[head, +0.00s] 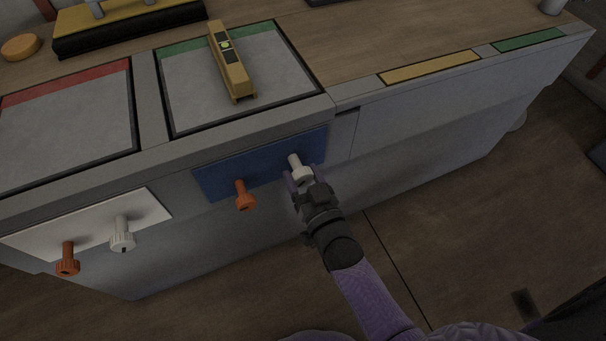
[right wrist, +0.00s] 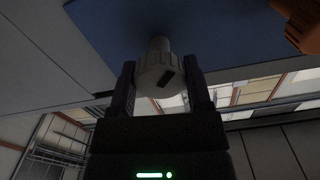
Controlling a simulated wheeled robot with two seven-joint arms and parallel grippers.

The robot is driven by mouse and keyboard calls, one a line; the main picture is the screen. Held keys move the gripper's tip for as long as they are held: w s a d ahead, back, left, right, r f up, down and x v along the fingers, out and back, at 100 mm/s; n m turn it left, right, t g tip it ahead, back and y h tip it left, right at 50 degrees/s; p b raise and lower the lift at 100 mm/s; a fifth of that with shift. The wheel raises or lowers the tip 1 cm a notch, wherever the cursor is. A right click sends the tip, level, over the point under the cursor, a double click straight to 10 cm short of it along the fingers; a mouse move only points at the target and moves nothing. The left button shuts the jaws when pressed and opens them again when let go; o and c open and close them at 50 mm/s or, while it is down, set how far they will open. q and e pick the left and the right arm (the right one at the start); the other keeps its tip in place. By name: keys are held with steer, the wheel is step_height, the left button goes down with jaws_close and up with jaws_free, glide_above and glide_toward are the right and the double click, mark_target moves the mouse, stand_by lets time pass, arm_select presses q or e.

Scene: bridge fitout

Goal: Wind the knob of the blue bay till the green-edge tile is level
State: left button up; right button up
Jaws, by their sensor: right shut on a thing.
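The green-edge tile (head: 284,86) is a grey panel with a green strip along its far edge, set in the bench top. A yellow spirit level (head: 230,66) lies across it; its vial shows bright green, but the bubble is too small to read. The blue bay (head: 218,181) is on the bench front below, with an orange knob (head: 244,196) and a white knob (head: 297,164). My right gripper (head: 299,178) is shut on the white knob. In the right wrist view the fingers (right wrist: 163,88) flank the white knob (right wrist: 157,70), which has a dark mark on its face. My left gripper is not in view.
A white bay (head: 90,222) to the left has its own orange knob (head: 67,259) and white knob (head: 122,236), below a red-edge tile (head: 70,122). Yellow and green strips (head: 430,67) mark the bench edge at right. The floor in front is clear.

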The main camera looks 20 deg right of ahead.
steer(key=shift+r+n+p, duration=0.25)
steer(key=shift+n+p, duration=0.1)
steer(key=shift+n, duration=0.45)
steer(key=shift+f+n, duration=0.1)
steer(key=shift+n, duration=0.5)
steer(key=shift+f+n, duration=0.15)
steer(key=shift+n, duration=0.25)
steer(key=o, duration=1.1)
steer(key=shift+o, duration=0.9)
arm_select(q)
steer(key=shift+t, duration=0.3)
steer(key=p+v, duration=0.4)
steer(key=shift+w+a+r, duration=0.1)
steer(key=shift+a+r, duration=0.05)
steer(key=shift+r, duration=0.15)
arm_select(e)
steer(key=s, duration=1)
steer(key=shift+d, duration=0.15)
